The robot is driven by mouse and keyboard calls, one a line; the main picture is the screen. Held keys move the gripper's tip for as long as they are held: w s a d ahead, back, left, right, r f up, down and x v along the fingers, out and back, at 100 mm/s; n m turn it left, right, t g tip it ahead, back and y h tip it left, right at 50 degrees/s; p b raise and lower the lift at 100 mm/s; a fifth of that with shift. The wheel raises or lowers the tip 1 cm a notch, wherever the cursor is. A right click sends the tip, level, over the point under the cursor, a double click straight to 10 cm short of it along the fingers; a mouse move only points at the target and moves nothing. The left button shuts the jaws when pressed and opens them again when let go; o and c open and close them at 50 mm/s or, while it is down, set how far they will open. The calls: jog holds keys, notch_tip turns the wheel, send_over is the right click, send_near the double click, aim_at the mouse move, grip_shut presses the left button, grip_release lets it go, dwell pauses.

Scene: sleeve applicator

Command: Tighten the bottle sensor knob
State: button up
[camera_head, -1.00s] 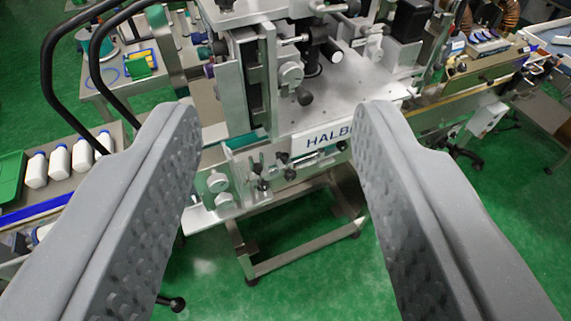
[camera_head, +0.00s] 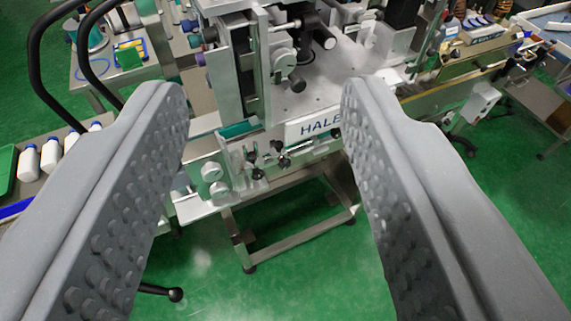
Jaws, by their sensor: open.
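My gripper (camera_head: 265,88) is open and empty. Its two grey, bumpy fingers stand wide apart at the left and right of the view. Beyond the fingertips is the sleeve applicator machine, with a white sign reading "HALB" (camera_head: 318,125), partly covered by the right finger. Small black knobs (camera_head: 277,147) sit on the front bracket, below and left of the sign and between the fingers in the picture. I cannot tell which one is the bottle sensor knob. Two silver round knobs (camera_head: 212,172) are left of them. My gripper appears apart from all of these.
The machine stands on a metal frame (camera_head: 300,240) over a green floor. Black curved bars (camera_head: 38,60) rise at the upper left. The floor in front is mostly clear.

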jog(key=shift+o, duration=0.9)
jog(key=shift+w+d+f, duration=0.1)
jog(key=shift+w, duration=0.05)
jog(key=w+d+f+n+b, duration=0.1)
jog(key=w+d+f+b, duration=0.1)
jog(key=w+d+f, duration=0.4)
jog(key=w+d+f+t+h+b, duration=0.1)
jog(key=w+d+f, duration=0.1)
jog(key=w+f, duration=0.7)
jog(key=w+d+f+n+b, duration=0.1)
jog(key=w+d+f+b, duration=0.15)
jog(key=w+f, duration=0.45)
jog(key=n+y+b, duration=0.2)
jog(key=y+b, duration=0.2)
jog(key=y, duration=0.4)
send_near(286, 166)
jog(key=b+x, duration=0.1)
jog(key=x, duration=0.8)
jog(key=shift+r, duration=0.1)
jog(key=c, duration=1)
